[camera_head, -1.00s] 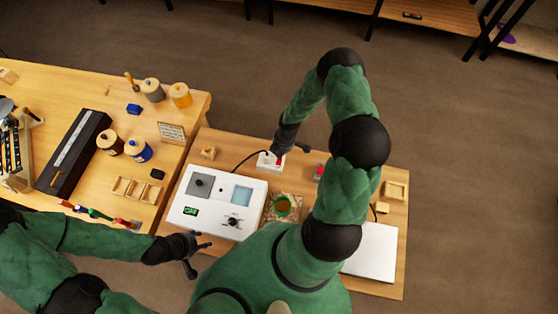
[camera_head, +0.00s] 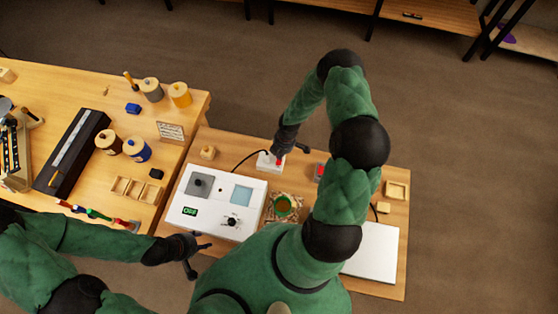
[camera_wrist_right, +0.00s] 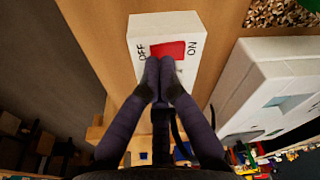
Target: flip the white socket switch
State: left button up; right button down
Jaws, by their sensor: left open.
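The white socket switch (camera_head: 263,164) is a small white box with a cable at the back of the right bench. In the right wrist view, the switch (camera_wrist_right: 143,24) has a red rocker (camera_wrist_right: 170,49) between the labels OFF and ON. My right gripper (camera_wrist_right: 159,60) is shut with nothing between its fingers. Its fingertips are at the rocker's lower edge and hide part of it; I cannot tell whether they touch. In the head view, the right gripper (camera_head: 279,151) is over the switch. My left gripper (camera_head: 200,257) is open and empty by the bench's front edge.
A white machine (camera_head: 214,220) with a grey plate and a display stands in front of the switch. The left bench (camera_head: 70,85) holds jars and tools.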

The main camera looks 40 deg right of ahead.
jog(key=shift+f+b, duration=0.4)
jog(key=shift+f, duration=0.05)
dwell(0.3)
jog(key=shift+r+p, duration=2.65)
jog(key=shift+r, duration=0.95)
jog(key=shift+f, duration=0.1)
